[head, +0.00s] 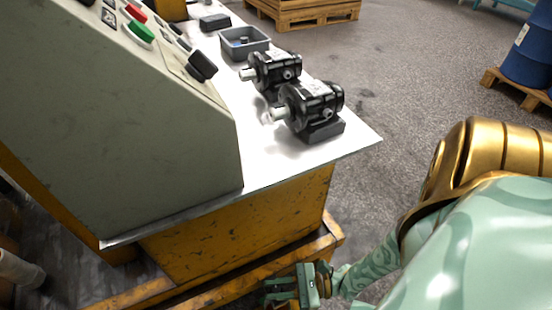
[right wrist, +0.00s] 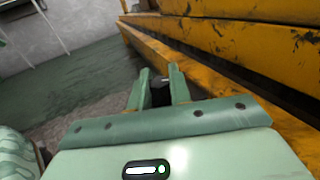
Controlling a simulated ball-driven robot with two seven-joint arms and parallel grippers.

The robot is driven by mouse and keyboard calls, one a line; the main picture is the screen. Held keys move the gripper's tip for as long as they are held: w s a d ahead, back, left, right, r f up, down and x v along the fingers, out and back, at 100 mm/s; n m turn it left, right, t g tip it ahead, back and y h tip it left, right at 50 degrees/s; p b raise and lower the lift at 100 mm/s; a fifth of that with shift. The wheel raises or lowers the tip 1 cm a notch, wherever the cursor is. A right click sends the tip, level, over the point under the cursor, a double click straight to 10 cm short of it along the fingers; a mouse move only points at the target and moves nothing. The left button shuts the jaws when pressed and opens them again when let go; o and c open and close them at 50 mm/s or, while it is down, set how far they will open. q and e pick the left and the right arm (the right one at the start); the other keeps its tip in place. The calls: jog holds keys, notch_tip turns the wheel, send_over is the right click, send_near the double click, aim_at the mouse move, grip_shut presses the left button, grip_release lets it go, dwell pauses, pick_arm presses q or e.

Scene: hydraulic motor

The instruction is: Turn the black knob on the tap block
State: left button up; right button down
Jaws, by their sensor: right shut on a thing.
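My right gripper (head: 280,292) is low in front of the yellow bench base, at the bottom of the head view, with its fingers pointing left. In the right wrist view the two green fingers (right wrist: 161,78) are closed on a small black piece, the black knob (right wrist: 160,94), between them. The fingers and the gripper body hide most of the knob. The tap block itself cannot be made out in either view. My left gripper is not in view.
A yellow rail (right wrist: 185,60) runs close beside the right gripper. The white bench top (head: 250,165) above carries two black hydraulic motors (head: 312,105), a grey tray (head: 245,42) and a sloped control panel (head: 150,110). Open floor (head: 390,110) lies to the right.

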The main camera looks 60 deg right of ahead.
jog(key=shift+n+g+y, duration=0.3)
jog(key=shift+y, duration=0.1)
jog(key=c, duration=1.3)
grip_release()
jog(key=shift+s, duration=0.1)
